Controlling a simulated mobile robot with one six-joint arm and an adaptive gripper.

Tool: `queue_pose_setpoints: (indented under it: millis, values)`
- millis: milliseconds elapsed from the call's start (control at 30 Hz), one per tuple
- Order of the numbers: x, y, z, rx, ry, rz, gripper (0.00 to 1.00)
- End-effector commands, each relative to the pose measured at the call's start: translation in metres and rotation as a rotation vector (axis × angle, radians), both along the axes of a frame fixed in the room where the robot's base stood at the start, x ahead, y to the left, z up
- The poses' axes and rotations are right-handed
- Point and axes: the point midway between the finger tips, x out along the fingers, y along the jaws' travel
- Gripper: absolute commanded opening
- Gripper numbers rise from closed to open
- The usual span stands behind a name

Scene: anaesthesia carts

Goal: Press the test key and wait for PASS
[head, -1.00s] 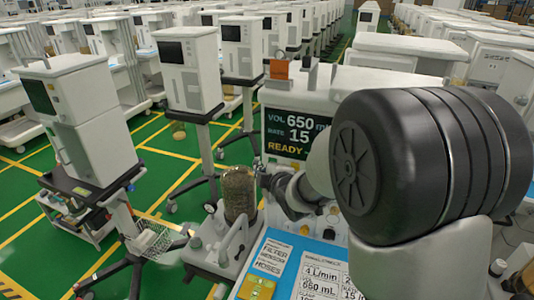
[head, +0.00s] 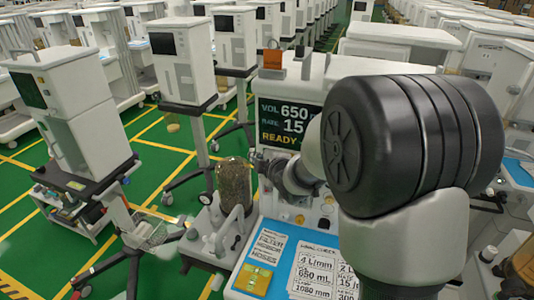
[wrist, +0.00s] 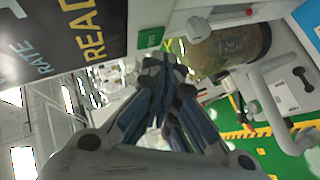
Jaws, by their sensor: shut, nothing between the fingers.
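The cart's dark screen (head: 288,122) reads VOL 650, 15 and READY in the head view. The same screen fills the upper left of the wrist view (wrist: 60,40), turned on its side. A small green key (wrist: 150,38) with pale marking sits on the white panel beside the screen; its marking is too small to read. My gripper (wrist: 165,66) is shut and empty, its fingertips just below the green key in the wrist view. I cannot tell whether they touch the panel. In the head view my arm hides the gripper's tips and most of the panel.
A clear canister with brown granules (head: 235,184) stands left of the panel, near a curved grey tube. Another cart (head: 75,120) stands at left on green floor.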

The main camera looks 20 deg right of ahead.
Motion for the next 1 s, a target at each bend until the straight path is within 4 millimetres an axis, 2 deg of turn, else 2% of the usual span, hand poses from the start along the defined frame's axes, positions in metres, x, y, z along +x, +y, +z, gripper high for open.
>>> queue_pose_setpoints:
  millis: [667,1000]
  values:
    - [0.0002,-0.0001,0.0,0.0,0.0,0.0,0.0]
    - [0.0073,-0.0047,-0.0002,-0.001,0.0,0.0,0.0]
